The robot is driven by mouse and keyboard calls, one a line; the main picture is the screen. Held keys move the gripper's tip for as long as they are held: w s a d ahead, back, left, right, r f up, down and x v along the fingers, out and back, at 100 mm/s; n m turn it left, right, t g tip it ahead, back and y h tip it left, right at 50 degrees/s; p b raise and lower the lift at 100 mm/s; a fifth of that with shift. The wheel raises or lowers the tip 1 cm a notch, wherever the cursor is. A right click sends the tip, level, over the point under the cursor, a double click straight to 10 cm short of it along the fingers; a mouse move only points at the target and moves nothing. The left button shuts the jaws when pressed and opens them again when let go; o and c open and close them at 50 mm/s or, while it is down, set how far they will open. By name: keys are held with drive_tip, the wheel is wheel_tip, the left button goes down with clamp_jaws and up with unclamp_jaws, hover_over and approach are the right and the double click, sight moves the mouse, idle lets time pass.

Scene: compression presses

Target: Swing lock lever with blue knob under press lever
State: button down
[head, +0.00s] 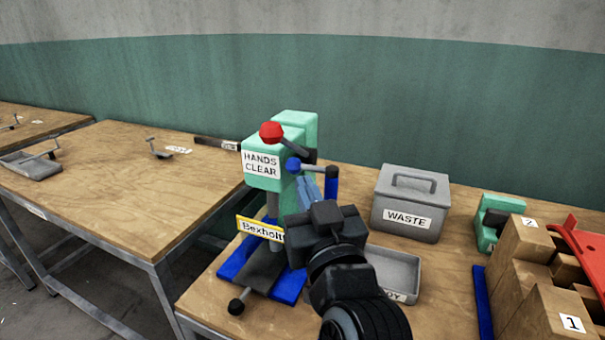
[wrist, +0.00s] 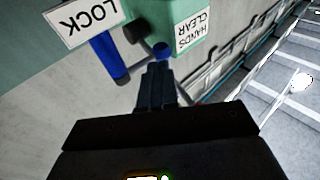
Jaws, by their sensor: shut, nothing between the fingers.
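The green press (head: 296,125) stands on the near table, with a "HANDS CLEAR" label on its front. The press lever ends in a red knob (head: 271,132), and its dark arm slopes down to the right. Just below it is the lock lever's blue knob (head: 293,164), on a short dark arm running right to a blue post (head: 332,182). My gripper (head: 306,182) is shut and empty, its fingertips just below and right of the blue knob. In the wrist view the blue knob (wrist: 161,52) lies just beyond my fingertips (wrist: 155,70); I cannot tell whether they touch.
A "LOCK" sign (wrist: 80,20) is beside the blue post in the wrist view. A grey waste bin (head: 409,202) and a grey tray (head: 393,272) stand right of the press. Wooden blocks (head: 530,270) crowd the right side. The left table (head: 110,190) is mostly clear.

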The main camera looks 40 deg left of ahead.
sight(297, 169)
drive_tip(key=shift+x, duration=1.1)
drive_tip(key=shift+w+a, duration=0.25)
drive_tip(key=shift+a, duration=0.05)
drive_tip(key=shift+w+a+r, duration=0.1)
drive_tip(key=shift+r, duration=0.2)
drive_tip(key=shift+f, duration=0.1)
